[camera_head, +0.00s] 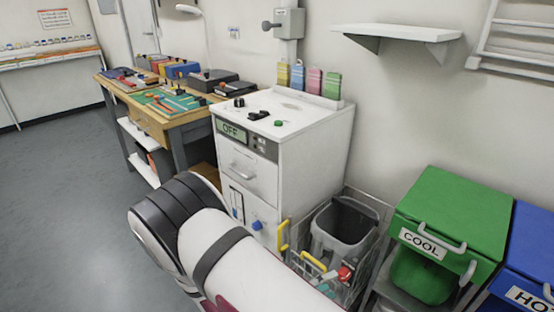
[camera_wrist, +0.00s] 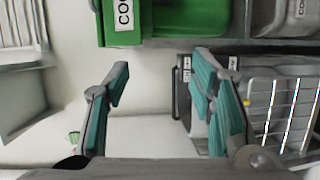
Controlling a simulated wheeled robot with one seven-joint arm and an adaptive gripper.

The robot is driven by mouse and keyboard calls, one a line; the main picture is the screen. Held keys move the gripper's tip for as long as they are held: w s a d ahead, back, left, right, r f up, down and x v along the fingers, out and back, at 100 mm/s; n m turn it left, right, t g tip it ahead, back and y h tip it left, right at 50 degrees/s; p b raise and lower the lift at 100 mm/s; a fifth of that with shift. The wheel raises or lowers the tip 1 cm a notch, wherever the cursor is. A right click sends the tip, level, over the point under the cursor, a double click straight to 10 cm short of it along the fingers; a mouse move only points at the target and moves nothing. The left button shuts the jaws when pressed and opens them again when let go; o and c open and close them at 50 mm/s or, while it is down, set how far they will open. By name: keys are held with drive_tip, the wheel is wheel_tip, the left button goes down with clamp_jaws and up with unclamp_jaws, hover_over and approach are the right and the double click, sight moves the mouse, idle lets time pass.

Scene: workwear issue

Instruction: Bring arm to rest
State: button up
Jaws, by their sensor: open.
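My gripper (camera_wrist: 165,100) shows in the wrist view with its two teal-padded fingers spread wide and nothing between them. Beyond the fingers, the wrist view shows a pale wall and the green bin (camera_wrist: 185,20) along the top edge. In the head view my white and black arm reaches across the lower middle, in front of the white cabinet (camera_head: 255,190). My gripper itself is not visible in the head view.
A wire basket (camera_head: 345,285) with a grey bin (camera_head: 345,228) stands right of the cabinet. The green COOL bin (camera_head: 455,210) and a blue bin (camera_head: 530,250) are at right. A wall shelf (camera_head: 400,33) juts out above. A workbench (camera_head: 170,128) stands behind left; the floor (camera_head: 60,200) there is clear.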

drive_tip(key=s+d+r+m+g+y, duration=0.2)
drive_tip(key=s+d+r+g, duration=0.1)
drive_tip(key=r, duration=0.4)
drive_tip(key=s+d+r+m+g+y, duration=0.1)
drive_tip(key=s+d+r+m+g, duration=0.2)
drive_tip(key=r, duration=0.4)
drive_tip(key=s+d+r+m+g+y, duration=0.1)
drive_tip(key=s+d+r+g+y, duration=0.1)
drive_tip(key=r+g, duration=0.35)
drive_tip(key=s+r+t+y, duration=0.5)
drive_tip(key=s+r+y, duration=0.6)
drive_tip(key=s, duration=0.6)
wheel_tip(320, 180, up, 18)
drive_tip(key=t+p, duration=0.3)
drive_tip(key=p, duration=1.2)
drive_tip(key=shift+a+f+n+h, duration=0.15)
drive_tip(key=shift+a+n+h, duration=0.25)
drive_tip(key=shift+a, duration=0.05)
